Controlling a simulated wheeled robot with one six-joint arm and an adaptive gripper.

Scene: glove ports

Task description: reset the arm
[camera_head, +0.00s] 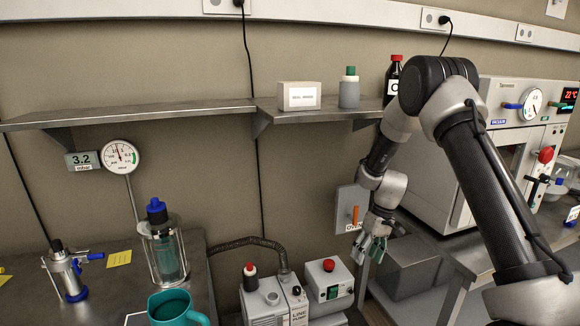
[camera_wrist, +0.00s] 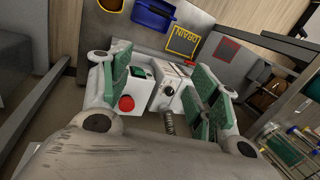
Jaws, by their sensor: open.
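My gripper (camera_head: 371,247) hangs at the end of my arm in the head view, in front of the wall below the shelf and right of the pump. In the wrist view its green-padded fingers stand wide apart (camera_wrist: 163,82), with nothing between the pads. A small box with a red button (camera_wrist: 127,103) and the pump lie farther off beyond the fingers. In the head view the red-button box (camera_head: 329,282) is below and left of my gripper, apart from it.
A grey panel with an orange handle (camera_head: 354,215) is on the wall close by my gripper. A vacuum oven (camera_head: 425,150) stands right, partly behind my arm. The shelf (camera_head: 190,110) holds a white box (camera_head: 299,96) and bottles. A teal mug (camera_head: 175,308) stands front left.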

